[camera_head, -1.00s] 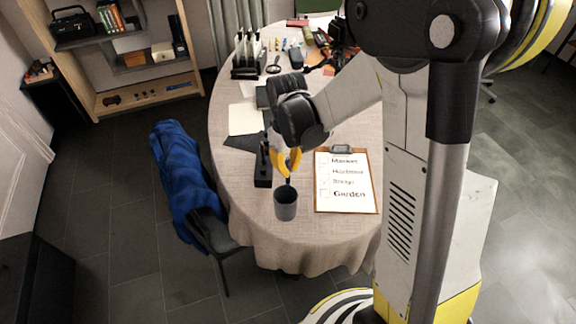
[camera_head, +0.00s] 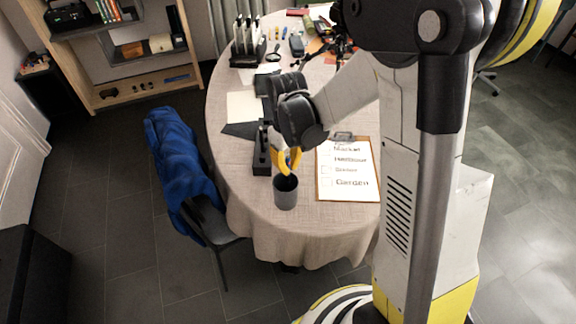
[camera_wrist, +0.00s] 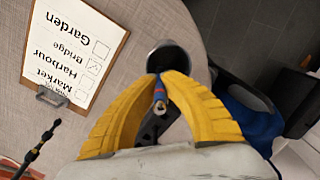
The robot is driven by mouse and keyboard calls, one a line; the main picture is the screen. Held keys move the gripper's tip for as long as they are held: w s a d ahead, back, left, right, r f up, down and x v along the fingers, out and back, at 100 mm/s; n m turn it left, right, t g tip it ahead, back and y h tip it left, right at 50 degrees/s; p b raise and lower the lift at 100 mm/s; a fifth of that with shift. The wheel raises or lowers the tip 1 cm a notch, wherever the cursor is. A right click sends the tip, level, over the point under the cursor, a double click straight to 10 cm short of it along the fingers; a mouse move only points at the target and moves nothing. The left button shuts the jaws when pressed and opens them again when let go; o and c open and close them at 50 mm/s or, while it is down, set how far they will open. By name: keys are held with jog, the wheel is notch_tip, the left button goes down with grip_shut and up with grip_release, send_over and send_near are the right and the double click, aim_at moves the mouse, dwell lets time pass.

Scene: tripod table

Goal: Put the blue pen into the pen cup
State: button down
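The pen cup (camera_head: 285,196) is a grey cylinder standing upright near the table's front edge. It also shows in the wrist view (camera_wrist: 181,53), with its dark opening facing up. My gripper (camera_head: 287,170) has yellow fingers pointing down just above the cup. In the wrist view the fingertips (camera_wrist: 161,78) close together on the blue pen (camera_wrist: 159,94), whose near end shows between them. The pen points down toward the cup's opening. Its lower end is hidden by the fingers and the cup, so I cannot tell how deep it reaches.
A clipboard (camera_head: 348,184) with a checklist lies right of the cup. A black holder (camera_head: 262,157) stands just left of my gripper. A chair with a blue jacket (camera_head: 182,160) is beside the table (camera_head: 245,203). Several items crowd the table's far end.

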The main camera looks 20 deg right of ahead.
jog(key=c, duration=1.5)
grip_release()
jog(key=shift+c, duration=0.2)
jog(key=shift+r, duration=0.1)
notch_tip(320, 180, up, 12)
jog(key=shift+f, duration=0.1)
jog(key=s+r+m+t, duration=0.2)
jog(key=s+t, duration=0.1)
jog(key=s, duration=0.3)
jog(key=s+r+m+t, duration=0.2)
jog(key=s+r+t, duration=0.1)
jog(key=s, duration=0.4)
jog(key=shift+a+r+t, duration=0.25)
jog(key=shift+t, duration=0.25)
